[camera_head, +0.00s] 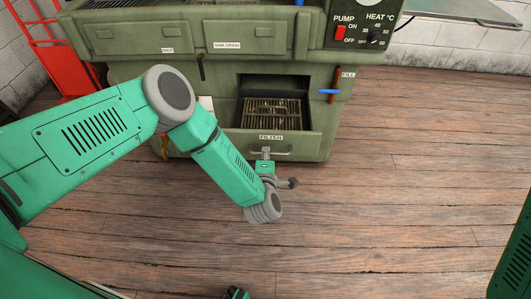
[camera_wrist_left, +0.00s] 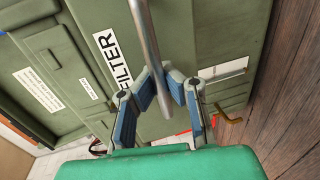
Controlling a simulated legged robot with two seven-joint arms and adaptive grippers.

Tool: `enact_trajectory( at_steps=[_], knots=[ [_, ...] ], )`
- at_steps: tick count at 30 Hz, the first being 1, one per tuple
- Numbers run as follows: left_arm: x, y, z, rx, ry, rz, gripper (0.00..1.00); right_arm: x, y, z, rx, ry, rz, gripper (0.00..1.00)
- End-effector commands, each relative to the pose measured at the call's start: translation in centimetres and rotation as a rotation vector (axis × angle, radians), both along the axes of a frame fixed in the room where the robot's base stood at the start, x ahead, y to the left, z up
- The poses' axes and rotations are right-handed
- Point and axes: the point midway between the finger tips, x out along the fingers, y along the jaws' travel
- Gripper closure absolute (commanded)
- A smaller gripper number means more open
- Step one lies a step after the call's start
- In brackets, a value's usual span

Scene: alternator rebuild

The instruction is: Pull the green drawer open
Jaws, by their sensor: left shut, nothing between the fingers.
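The green drawer (camera_head: 300,145), labelled FILTER, is slid out of the green cabinet, with a metal grille visible inside. Its grey bar handle (camera_head: 283,153) is on the front and also crosses the wrist view (camera_wrist_left: 146,35). My left gripper (camera_head: 265,157) is at the handle's left part. In the wrist view its blue-padded fingertips (camera_wrist_left: 168,90) are shut with nothing held between them, close against the bar; I cannot tell whether they touch it. A small dark and green shape (camera_head: 237,293) at the bottom edge may be my right gripper; its fingers are unclear.
The green cabinet (camera_head: 120,85) has a control panel (camera_head: 362,27) with a red switch and dial. A blue-handled valve (camera_head: 329,92) is right of the drawer. A red frame (camera_head: 65,60) stands at left. The wooden floor (camera_head: 400,190) in front is clear.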

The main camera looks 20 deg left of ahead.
Motion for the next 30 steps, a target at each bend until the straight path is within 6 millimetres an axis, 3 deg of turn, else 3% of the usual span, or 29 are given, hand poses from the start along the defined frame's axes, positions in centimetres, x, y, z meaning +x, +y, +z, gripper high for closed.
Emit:
enact_trajectory(
  at_steps=[1,6,9,20,23,30],
  knots=[
    [-0.2,-0.9,-0.1,-0.011,0.007,-0.018,1.0,0.0,0.0,0.0,0.0,-0.001,0.0,0.6],
    [-0.2,-1.0,-0.1,-0.01,0.007,-0.018,1.0,0.0,0.0,0.0,0.0,-0.001,0.0,0.6],
    [-0.2,-0.9,-0.1,-0.009,0.007,-0.016,0.69,0.0,0.0,0.0,0.0,0.0,0.0,0.6],
    [-0.4,-0.4,0.0,-0.005,0.003,-0.007,0.69,-0.2,0.0,0.1,-0.001,-0.002,0.0,0.6],
    [-1.4,-0.7,0.2,-0.005,0.005,-0.008,0.69,-0.2,0.1,0.1,-0.001,-0.003,0.0,0.6],
    [-6.0,-2.3,1.1,-0.005,0.008,-0.011,0.69,-0.2,0.0,0.1,0.0,-0.003,0.0,0.6]
  ],
)
